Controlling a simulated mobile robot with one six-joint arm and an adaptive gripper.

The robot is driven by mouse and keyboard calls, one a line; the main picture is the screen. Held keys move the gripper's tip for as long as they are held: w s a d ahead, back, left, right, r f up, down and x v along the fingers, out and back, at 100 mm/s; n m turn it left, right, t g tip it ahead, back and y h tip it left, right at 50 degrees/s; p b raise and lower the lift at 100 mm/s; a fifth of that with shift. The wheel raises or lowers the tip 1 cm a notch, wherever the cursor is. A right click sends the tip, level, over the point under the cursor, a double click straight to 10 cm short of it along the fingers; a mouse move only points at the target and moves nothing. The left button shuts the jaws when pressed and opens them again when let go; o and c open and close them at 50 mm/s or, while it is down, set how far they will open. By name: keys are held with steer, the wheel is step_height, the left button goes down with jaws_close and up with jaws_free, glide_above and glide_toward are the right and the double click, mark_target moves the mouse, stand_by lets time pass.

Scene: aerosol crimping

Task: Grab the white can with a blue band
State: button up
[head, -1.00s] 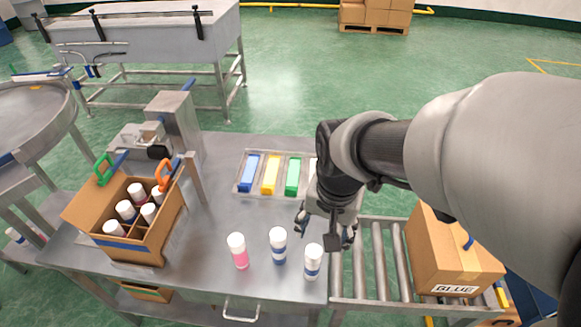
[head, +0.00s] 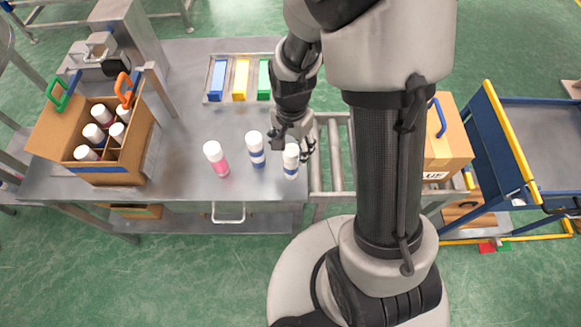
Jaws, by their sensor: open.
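Three cans stand upright in a loose row near the table's front edge. The right one is a white can with a blue band (head: 290,162). The middle one, a white-capped can (head: 256,150), also has blue bands. The left one is a white-capped pink can (head: 217,159). My gripper (head: 292,149) is open at the right can, its fingers to either side of and behind the can's top. I cannot tell whether they touch it. The left finger is also close to the middle can.
A tray with blue, yellow and green blocks (head: 240,80) lies behind. An open cardboard box with several cans (head: 110,168) stands left, by a crimping machine (head: 114,45). A roller conveyor (head: 330,172), closed carton (head: 450,140) and blue cart (head: 500,140) are right.

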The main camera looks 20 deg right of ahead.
mark_target(291, 163)
step_height(291, 163, down, 7)
steer(key=b, duration=0.2)
steer(key=shift+a+r+b, duration=0.1)
steer(key=shift+r+b, duration=0.1)
steer(key=shift+b, duration=0.15)
steer(key=shift+r, duration=0.1)
steer(key=shift+c, duration=0.6)
jaws_close()
